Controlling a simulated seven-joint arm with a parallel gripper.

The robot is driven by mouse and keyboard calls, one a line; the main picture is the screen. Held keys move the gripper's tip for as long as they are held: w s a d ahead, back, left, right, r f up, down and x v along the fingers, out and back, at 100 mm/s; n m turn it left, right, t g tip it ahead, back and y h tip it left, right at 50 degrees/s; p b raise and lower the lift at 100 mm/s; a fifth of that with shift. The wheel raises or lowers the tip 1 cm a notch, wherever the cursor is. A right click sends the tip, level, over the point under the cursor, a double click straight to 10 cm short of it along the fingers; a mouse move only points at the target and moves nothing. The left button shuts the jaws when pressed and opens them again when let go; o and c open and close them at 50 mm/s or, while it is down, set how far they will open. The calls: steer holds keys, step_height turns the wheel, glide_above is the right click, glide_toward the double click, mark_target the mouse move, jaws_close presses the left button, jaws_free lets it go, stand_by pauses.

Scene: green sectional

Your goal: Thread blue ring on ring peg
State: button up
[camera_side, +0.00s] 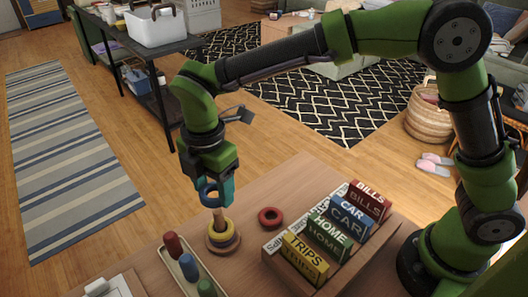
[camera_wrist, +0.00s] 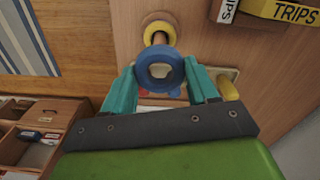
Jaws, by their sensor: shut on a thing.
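My gripper (camera_side: 214,193) has teal fingers shut on the blue ring (camera_side: 207,198), holding it in the air above the ring peg. In the wrist view the blue ring (camera_wrist: 160,57) sits between both fingertips, its hole facing the camera. The wooden ring peg (camera_side: 219,216) stands upright on a round base, with a yellow ring (camera_side: 222,233) around its lower part. The peg's top shows just below the blue ring in the side view; whether the hole is centred over it, I cannot tell. In the wrist view the yellow ring (camera_wrist: 159,28) shows just beyond the blue ring.
A red ring (camera_side: 270,217) lies on the table right of the peg. A tray with coloured pegs (camera_side: 191,268) stands in front of it. A wooden file box with labelled cards (camera_side: 325,232) is at right. Bare tabletop lies between the red ring and file box.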

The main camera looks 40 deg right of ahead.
mark_target(217, 211)
steer(key=shift+f, duration=4.5)
steer(key=o, duration=1.1)
step_height(217, 211, up, 17)
steer(key=shift+f, duration=0.1)
